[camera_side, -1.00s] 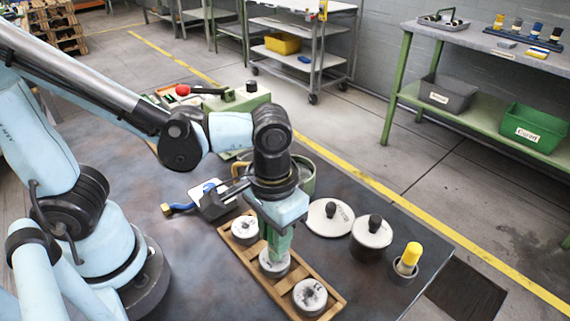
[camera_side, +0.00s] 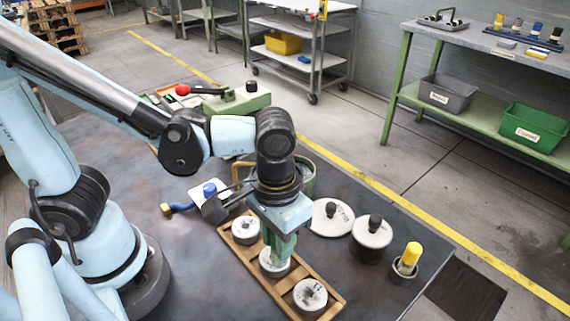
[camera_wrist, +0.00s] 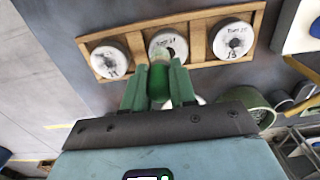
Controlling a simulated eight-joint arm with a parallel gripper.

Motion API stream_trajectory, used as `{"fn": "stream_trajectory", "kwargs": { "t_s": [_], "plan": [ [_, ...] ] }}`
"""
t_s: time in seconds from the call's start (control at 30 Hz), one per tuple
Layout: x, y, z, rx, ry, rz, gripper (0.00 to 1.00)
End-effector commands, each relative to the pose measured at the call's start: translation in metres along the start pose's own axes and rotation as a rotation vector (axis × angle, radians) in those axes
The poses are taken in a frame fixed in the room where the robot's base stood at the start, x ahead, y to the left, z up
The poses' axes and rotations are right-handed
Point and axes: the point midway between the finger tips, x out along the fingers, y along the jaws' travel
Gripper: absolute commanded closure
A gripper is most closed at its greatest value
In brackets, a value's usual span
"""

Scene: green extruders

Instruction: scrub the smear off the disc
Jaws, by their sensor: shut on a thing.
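A wooden rack (camera_side: 262,281) holds three pale grey discs in a row. My gripper (camera_side: 281,252) is over the middle disc (camera_side: 268,268), which is partly covered. In the wrist view, my gripper (camera_wrist: 158,70) is shut on a green cylindrical tool (camera_wrist: 158,86). The tool's far end meets the lower edge of the middle disc (camera_wrist: 168,44) in that view; exact contact is hard to tell. The left disc (camera_wrist: 109,60) there has dark marks around its centre. The right disc (camera_wrist: 233,40) carries writing. I cannot tell for sure which mark is the smear.
A yellow-topped item (camera_side: 411,256) stands in a grey cup near the table edge. A blue-handled tool (camera_side: 180,208) lies to the left. A green pot (camera_side: 307,178) stands behind my gripper.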

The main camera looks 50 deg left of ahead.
Motion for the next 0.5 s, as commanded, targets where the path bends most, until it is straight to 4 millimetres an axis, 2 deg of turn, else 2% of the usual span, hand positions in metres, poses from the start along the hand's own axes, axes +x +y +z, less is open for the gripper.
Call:
{"fn": "stream_trajectory", "kwargs": {
  "t_s": [0.1, 0.33, 0.5],
  "plan": [
    [0.001, -0.010, 0.002, -0.003, 0.000, -0.004, 1.00],
    [0.001, -0.018, 0.003, -0.003, -0.001, -0.006, 1.00],
    [0.000, -0.030, 0.004, -0.005, -0.001, -0.006, 1.00]
  ]
}}
